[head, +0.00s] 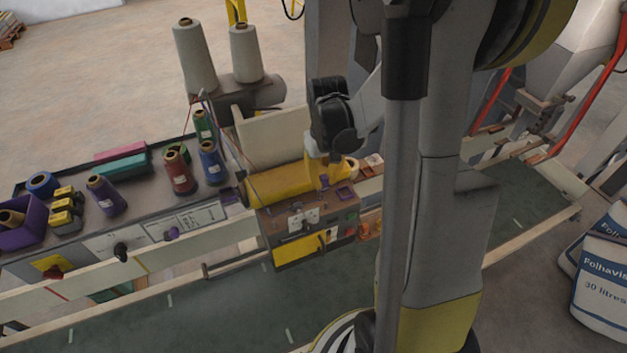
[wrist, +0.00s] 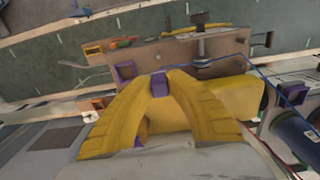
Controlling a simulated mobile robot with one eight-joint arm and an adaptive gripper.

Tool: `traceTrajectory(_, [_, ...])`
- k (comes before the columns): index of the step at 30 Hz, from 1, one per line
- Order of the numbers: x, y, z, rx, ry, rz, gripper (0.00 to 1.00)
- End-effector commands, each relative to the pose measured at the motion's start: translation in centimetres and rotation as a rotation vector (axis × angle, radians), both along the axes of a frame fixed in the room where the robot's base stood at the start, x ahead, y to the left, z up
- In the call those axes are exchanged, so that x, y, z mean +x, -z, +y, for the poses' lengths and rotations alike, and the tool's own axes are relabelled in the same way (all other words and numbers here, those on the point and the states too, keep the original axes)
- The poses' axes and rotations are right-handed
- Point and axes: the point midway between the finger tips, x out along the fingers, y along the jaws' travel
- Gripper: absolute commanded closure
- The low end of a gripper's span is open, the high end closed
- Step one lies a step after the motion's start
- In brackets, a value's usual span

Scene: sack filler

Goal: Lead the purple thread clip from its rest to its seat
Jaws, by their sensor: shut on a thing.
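My gripper (head: 324,182) is over the top of the sewing head's yellow body, with its yellow fingers pointing down. In the wrist view the fingers (wrist: 160,84) are closed on the small purple thread clip (wrist: 159,85), which shows between the tips. A purple square fitting (wrist: 125,71) sits on the machine's top edge, just left of the clip in the wrist view and apart from it. In the head view this purple fitting (head: 345,193) is right of the fingertips. The clip is small in the head view, and whether it touches the machine cannot be told.
The yellow cylinder (head: 275,184) lies under my gripper. Green, red and blue (head: 212,162) thread spools stand on the bench to the left, and two tall cream cones (head: 194,55) behind. A thin blue thread (wrist: 262,75) crosses the right of the wrist view.

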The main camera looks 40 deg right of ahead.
Motion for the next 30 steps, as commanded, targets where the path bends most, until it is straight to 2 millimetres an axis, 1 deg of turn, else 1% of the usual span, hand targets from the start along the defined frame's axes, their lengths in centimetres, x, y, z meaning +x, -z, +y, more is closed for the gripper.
traceTrajectory(8, [-0.4, -0.1, -1.5, 0.0, 0.009, 0.0, 1.0])
traceTrajectory(30, [-1.7, -0.1, -7.0, 0.0, 0.008, 0.0, 1.0])
